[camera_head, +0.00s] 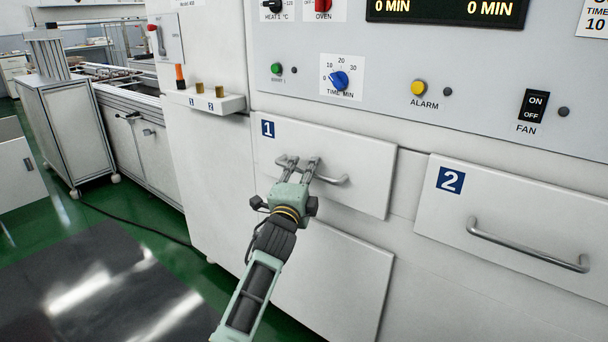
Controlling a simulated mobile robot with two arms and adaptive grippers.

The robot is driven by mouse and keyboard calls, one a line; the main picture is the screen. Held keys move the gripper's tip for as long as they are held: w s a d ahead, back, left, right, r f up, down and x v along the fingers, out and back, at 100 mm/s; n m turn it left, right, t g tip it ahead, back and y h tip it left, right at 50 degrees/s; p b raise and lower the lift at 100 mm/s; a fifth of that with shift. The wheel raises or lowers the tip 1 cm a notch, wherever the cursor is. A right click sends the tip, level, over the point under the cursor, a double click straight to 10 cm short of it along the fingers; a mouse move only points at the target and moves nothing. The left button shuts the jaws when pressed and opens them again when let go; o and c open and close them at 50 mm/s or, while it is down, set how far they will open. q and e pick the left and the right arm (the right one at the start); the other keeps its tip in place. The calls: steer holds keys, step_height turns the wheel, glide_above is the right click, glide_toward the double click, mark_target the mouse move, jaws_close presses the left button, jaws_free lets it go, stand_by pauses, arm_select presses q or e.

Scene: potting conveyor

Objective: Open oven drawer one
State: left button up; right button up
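Oven drawer one (362,160) is a white front panel with a blue "1" label, and it looks shut against the oven face. Its grey metal bar handle (335,180) runs across the panel. My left gripper (300,164) is at this handle, with its two fingers spread apart and overlapping the bar toward its left part. Whether the fingers touch the bar cannot be told. The fingers hide part of the handle. My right gripper is not in view.
Drawer two (515,215), with its own bar handle (525,251), is to the right and looks shut. A control panel (390,85) with knobs and buttons is above. A small ledge (232,104) juts out at upper left. Open green floor (60,215) with a dark mat (95,290) lies left.

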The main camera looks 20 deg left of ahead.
arm_select(q)
steer(key=shift+c, duration=0.2)
jaws_close()
stand_by(0.4)
